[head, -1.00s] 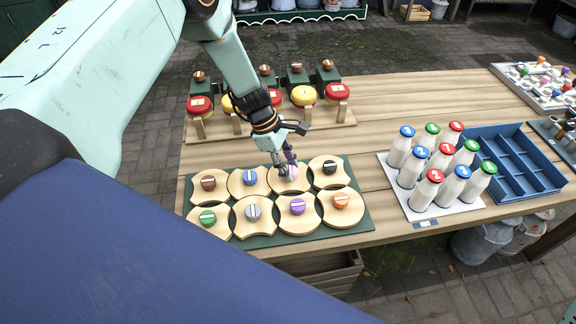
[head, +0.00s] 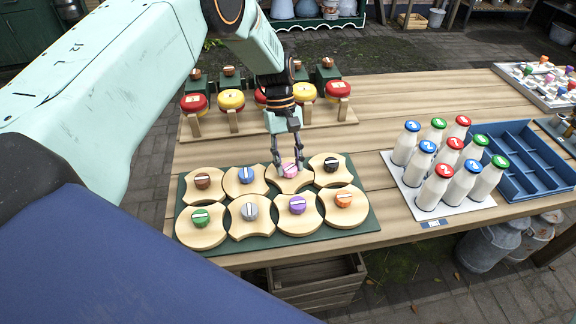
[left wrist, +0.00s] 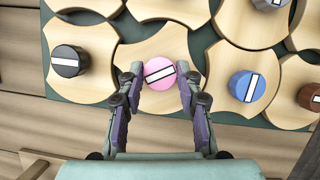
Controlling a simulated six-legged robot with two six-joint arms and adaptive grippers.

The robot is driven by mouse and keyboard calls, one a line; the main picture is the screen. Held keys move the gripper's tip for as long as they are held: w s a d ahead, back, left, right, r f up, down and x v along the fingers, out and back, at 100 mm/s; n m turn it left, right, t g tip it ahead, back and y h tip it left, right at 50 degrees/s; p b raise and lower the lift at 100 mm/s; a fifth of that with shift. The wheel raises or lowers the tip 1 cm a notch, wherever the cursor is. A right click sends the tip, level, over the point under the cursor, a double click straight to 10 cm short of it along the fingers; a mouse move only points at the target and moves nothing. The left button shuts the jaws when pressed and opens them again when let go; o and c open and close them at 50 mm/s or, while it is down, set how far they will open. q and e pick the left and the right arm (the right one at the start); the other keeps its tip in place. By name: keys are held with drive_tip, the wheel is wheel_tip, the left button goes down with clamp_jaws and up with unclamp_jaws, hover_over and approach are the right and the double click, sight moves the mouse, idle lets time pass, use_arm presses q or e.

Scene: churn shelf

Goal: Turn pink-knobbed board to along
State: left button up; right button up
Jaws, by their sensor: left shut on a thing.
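The pink knob (head: 289,170) is on a pale wooden board (head: 290,186) with curved-in sides, in the back row of the green base. In the left wrist view the pink knob (left wrist: 159,73) has a white stripe that slants up to the right. My left gripper (head: 289,165) points down at it; in the left wrist view my left gripper (left wrist: 158,82) has one finger on each side and is shut on the knob. The fingers partly hide the knob in the head view. My right gripper is not in view.
Neighbouring boards carry brown (head: 202,181), blue (head: 246,175), black (head: 331,164) and other knobs, close around the pink one. Behind stands a rack (head: 190,128) with red and yellow round pieces. White bottles (head: 434,187) and a blue crate (head: 548,185) are at the right.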

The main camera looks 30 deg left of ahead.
use_arm(q)
drive_tip(key=m+y+b, duration=0.1)
drive_tip(key=m, duration=0.2)
drive_tip(key=shift+d+f+g, duration=0.1)
drive_tip(key=shift+d+g, duration=0.05)
drive_tip(key=shift+g, duration=0.15)
drive_tip(key=shift+m+g+y+b, duration=0.3)
drive_tip(key=shift+m+y, duration=0.3)
drive_tip(key=shift+m, duration=0.9)
drive_tip(key=o, duration=1.1)
drive_tip(key=shift+o, duration=0.2)
drive_tip(key=v, duration=1.2)
